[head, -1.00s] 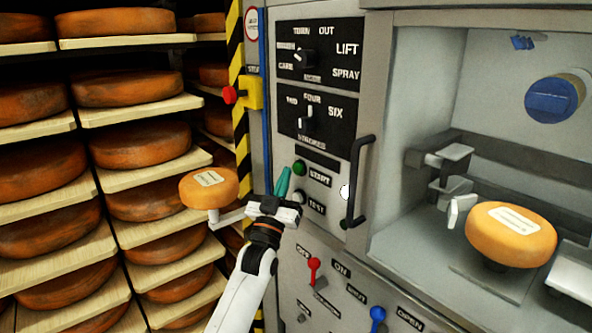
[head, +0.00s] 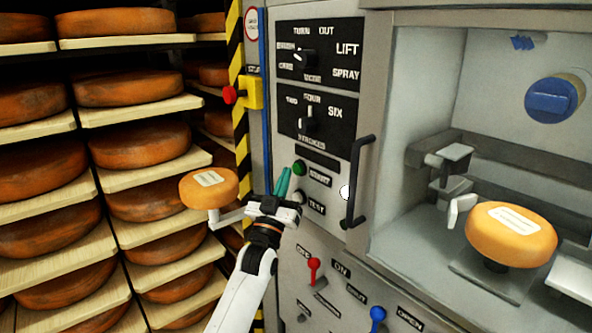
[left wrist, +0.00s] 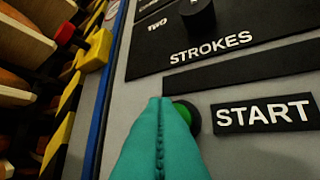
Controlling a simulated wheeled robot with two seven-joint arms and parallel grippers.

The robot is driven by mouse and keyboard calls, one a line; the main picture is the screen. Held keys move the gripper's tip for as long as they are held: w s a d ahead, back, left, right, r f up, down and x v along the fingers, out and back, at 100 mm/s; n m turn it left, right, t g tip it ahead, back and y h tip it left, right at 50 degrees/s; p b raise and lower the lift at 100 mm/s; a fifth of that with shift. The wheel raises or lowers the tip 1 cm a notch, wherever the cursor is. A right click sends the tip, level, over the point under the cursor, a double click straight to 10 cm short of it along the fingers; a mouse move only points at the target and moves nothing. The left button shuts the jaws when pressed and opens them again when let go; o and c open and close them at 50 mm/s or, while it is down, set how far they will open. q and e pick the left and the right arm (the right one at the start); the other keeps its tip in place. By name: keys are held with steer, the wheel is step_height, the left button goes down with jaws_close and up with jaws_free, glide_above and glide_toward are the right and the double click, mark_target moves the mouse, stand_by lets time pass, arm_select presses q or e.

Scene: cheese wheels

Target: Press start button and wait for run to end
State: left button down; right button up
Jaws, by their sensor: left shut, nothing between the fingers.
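The green start button (head: 299,168) is on the machine's front panel, left of the START label (head: 320,175). It also shows in the left wrist view (left wrist: 187,117), partly hidden behind my fingers. My left gripper (head: 284,181) is shut and empty, with its teal fingertips close together. The fingertips are right at the button's left side in the left wrist view; I cannot tell whether they touch or press it. My right gripper is not in view.
A black door handle (head: 357,180) stands out right of the button. A red stop button on a yellow box (head: 252,93) is at left. A small wheel (head: 209,188) sits beside my gripper. Another wheel (head: 511,234) sits in the open machine bay. Shelves of cheese fill the left.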

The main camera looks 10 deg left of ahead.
arm_select(q)
steer(key=shift+w, duration=0.1)
steer(key=shift+w+d, duration=0.25)
